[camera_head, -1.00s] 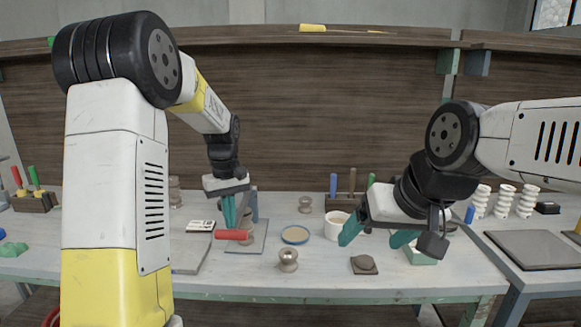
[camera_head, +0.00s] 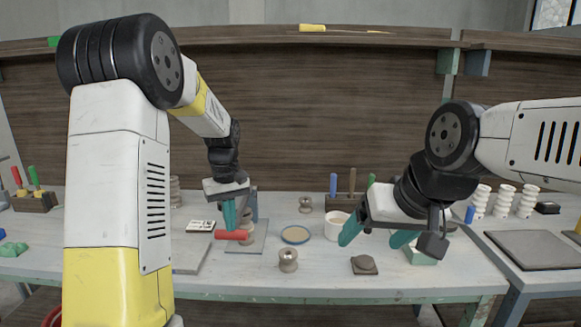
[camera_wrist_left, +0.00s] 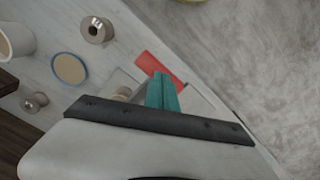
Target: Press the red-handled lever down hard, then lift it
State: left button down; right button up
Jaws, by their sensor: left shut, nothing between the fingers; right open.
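The lever's red handle (camera_head: 231,235) lies level, low over its grey base plate (camera_head: 257,243) on the bench. It also shows in the left wrist view (camera_wrist_left: 157,66). My left gripper (camera_head: 229,228) is shut and empty, with its teal fingertips pointing down at the top of the red handle. They look to be touching it or just above it; I cannot tell which. In the left wrist view the closed fingers (camera_wrist_left: 162,85) overlap the handle's near side. My right gripper (camera_head: 372,238) is open and empty over the right part of the bench.
A white cup (camera_head: 335,226) is near my right gripper. A white-and-black box (camera_head: 201,226) lies left of the lever.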

dwell(0.5)
pick_arm(q)
jog(key=shift+r, duration=3.5)
jog(key=s+d+r+m+t+h, duration=0.1)
jog(key=s+r+m+t, duration=0.1)
jog(key=s, duration=1)
jog(key=s+d+r+m+t+h, duration=0.1)
jog(key=s+r+m+t, duration=0.2)
jog(key=s, duration=0.9)
jog(key=shift+s+m+t, duration=0.15)
jog(key=shift+m+t, duration=0.45)
